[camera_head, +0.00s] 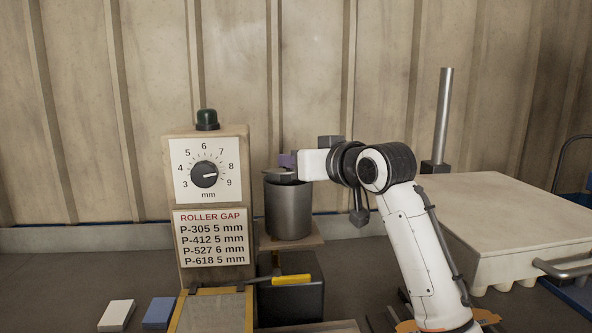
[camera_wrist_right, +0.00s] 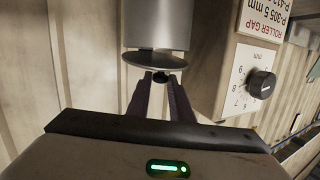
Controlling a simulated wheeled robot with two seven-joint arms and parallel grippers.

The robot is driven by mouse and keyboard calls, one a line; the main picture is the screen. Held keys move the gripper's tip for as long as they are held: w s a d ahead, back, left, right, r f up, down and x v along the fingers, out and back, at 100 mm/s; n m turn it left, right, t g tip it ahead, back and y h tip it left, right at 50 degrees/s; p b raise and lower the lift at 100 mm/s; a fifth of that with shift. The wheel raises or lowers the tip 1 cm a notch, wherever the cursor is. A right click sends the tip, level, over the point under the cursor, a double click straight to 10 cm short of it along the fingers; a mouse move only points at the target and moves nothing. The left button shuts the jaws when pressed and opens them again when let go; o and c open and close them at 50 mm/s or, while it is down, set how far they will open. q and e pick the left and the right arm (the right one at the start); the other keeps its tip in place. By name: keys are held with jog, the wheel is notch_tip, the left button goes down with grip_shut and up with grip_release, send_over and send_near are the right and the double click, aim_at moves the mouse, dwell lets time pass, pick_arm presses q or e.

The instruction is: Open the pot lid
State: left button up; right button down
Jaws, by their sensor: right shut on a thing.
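The pot (camera_head: 289,212) is a grey metal cylinder standing upright on a small ledge right of the gauge post. It also shows upside down at the top of the right wrist view (camera_wrist_right: 158,22). Its lid (camera_wrist_right: 154,59) is a dark round disc at the pot's mouth; in the head view a grey piece of it (camera_head: 277,176) shows above the rim. I cannot tell whether it is clear of the rim. My right gripper (camera_wrist_right: 160,82) reaches in from the right above the pot, its purple fingers shut on the lid's knob. My left gripper is not in view.
The gauge post (camera_head: 214,203) with dial and roller gap sign stands close left of the pot. A yellow-handled item (camera_head: 292,280) lies below the pot. A large pale box (camera_head: 505,222) with a metal post (camera_head: 443,115) is at right. White (camera_head: 116,315) and blue (camera_head: 159,312) blocks lie front left.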

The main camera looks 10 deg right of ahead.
jog(key=shift+w+r+m+g+h, duration=0.15)
jog(key=shift+w+r+g, duration=0.15)
jog(key=shift+r+g, duration=0.25)
jog(key=shift+w+r+m+g+h, duration=0.15)
jog(key=shift+w+r+g, duration=0.15)
jog(key=shift+r+g, duration=0.25)
jog(key=shift+w+r+m+g, duration=0.3)
jog(key=shift+w+r+g, duration=0.5)
jog(key=shift+g, duration=0.2)
jog(key=shift+r, duration=0.1)
